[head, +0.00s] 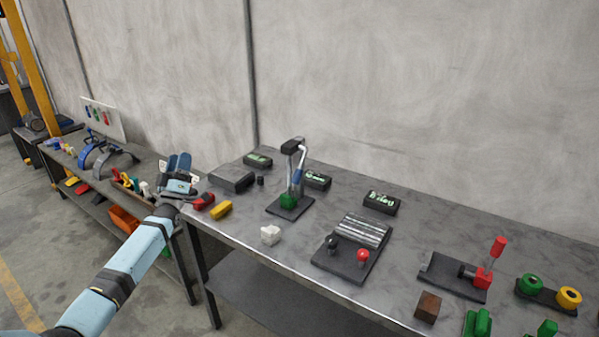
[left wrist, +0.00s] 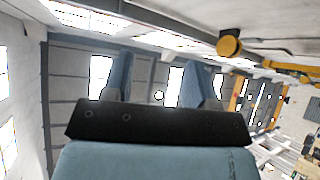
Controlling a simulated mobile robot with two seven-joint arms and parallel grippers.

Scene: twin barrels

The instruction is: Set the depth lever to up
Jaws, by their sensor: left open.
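No lever has a readable depth label, so I cannot tell which one is the depth lever. In the head view, a lever with a red handle (head: 497,246) rises from a dark base with a red block at the right. A black-knobbed lever (head: 332,243) and a red-knobbed lever (head: 362,254) stand on a ribbed dark plate in the middle. A tall grey stand (head: 299,160) with a blue grip and green block is behind them. My left gripper (head: 179,163) is raised at the bench's left end, apart from all levers. In the left wrist view my left gripper (left wrist: 159,88) is open and empty.
The grey workbench (head: 300,233) holds a yellow block (head: 221,210), a white lump (head: 270,235), a brown cube (head: 428,307), green and yellow rings (head: 569,296) and small dark display boxes (head: 380,202). Another bench with tools stands left. A wall is behind.

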